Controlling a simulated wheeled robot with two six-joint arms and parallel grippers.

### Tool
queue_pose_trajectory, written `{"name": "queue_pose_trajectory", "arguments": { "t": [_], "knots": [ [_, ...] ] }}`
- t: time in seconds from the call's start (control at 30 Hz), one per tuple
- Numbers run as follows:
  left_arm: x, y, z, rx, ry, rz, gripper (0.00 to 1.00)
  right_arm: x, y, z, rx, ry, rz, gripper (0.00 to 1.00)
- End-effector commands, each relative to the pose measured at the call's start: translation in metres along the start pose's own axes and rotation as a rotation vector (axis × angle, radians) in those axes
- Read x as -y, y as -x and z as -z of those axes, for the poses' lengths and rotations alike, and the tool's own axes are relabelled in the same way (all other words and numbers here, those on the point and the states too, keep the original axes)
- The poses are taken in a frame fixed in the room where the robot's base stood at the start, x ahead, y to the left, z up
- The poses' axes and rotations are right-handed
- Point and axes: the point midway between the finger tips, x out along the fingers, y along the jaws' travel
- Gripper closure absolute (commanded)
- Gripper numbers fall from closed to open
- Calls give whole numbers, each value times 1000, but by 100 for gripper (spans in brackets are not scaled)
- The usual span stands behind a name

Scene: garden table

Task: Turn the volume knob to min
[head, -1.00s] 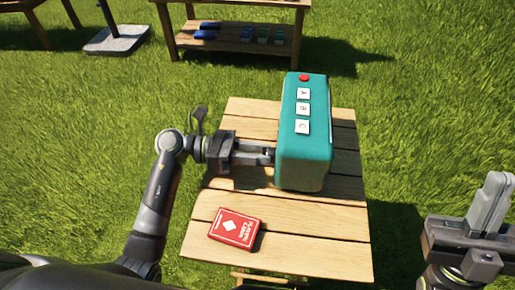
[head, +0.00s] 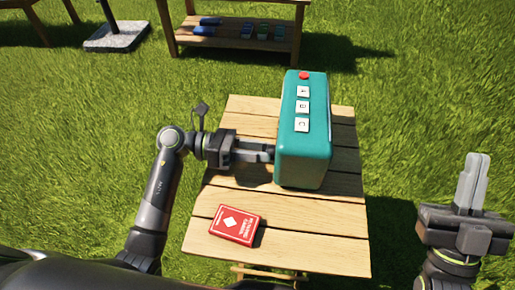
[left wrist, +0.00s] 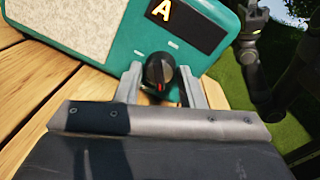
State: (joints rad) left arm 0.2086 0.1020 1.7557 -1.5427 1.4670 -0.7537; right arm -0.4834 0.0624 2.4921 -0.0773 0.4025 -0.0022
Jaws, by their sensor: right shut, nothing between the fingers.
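A teal radio (head: 303,150) stands upright on the wooden table, with a red button and white lettered keys on top. Its front faces my left gripper (head: 272,152) and is hidden in the head view. In the left wrist view, the black volume knob (left wrist: 160,70) with a red mark sits on the radio's front (left wrist: 125,47), below a dark display with a yellow "A". My left gripper's fingers (left wrist: 161,88) lie on either side of the knob and appear closed on it. The red mark points down in that view. My right gripper (head: 474,180) is shut and empty, right of the table.
A red card box (head: 235,224) lies on the near part of the table (head: 300,245). A wooden shelf table (head: 240,45) with small blue and green items stands on the grass behind. Grass surrounds the table.

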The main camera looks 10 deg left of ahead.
Motion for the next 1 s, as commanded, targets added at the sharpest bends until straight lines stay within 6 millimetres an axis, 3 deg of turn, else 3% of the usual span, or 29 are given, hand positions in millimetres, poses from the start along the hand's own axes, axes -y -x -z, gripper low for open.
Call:
{"name": "queue_pose_trajectory", "arguments": {
  "t": [0.13,0.63,0.77,1.0],
  "knots": [
    [0,0,0,0,0,0,47,0,0,0,0,0,0,100],
    [0,4,0,-1,0,0,47,0,0,0,1,0,0,100],
    [0,17,0,-3,0,-2,47,-1,-1,-4,28,-5,-2,100],
    [-1,60,0,-5,1,-4,47,-3,3,-26,157,-23,-11,100]
  ]
}}
